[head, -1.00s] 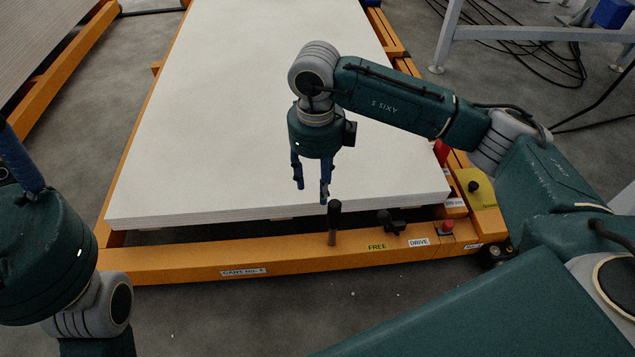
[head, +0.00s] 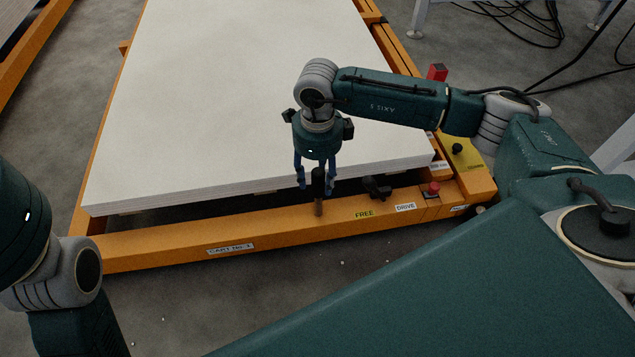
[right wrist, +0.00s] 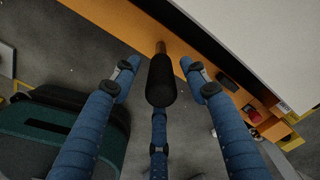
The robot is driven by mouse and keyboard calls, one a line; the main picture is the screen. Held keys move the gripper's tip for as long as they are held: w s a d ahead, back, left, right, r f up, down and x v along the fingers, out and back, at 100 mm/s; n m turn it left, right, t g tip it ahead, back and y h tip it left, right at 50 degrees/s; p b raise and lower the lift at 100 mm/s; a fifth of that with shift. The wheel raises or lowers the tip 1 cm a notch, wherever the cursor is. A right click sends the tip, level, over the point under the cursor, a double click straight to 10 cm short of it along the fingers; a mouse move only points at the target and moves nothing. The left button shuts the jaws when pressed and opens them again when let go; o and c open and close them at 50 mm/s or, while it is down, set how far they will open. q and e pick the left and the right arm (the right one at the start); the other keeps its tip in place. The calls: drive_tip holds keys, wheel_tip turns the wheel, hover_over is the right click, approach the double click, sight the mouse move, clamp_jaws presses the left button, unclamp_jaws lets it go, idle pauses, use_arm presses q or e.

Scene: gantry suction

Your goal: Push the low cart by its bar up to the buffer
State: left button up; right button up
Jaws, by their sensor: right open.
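The low orange cart (head: 160,253) carries a stack of white boards (head: 250,90) and has a label reading CART NO. 1 on its front beam. An upright black-handled lever (head: 318,184) stands on that beam, near the FREE and DRIVE labels. My right gripper (head: 316,184) is open over this lever. In the right wrist view the black handle (right wrist: 161,82) lies between the spread blue fingers, with a gap to the fingers on either side. No separate push bar can be made out. My left arm shows at the left edge, but its gripper is out of view.
A black knob (head: 377,187) and a red button (head: 433,188) sit on the beam right of the lever. A yellow panel (head: 458,150) is at the cart's corner. Another orange frame (head: 30,60) stands at the far left. Cables (head: 525,30) lie on the floor at the upper right.

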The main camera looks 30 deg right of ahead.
drive_tip(key=shift+f, duration=0.45)
drive_tip(key=shift+c, duration=0.3)
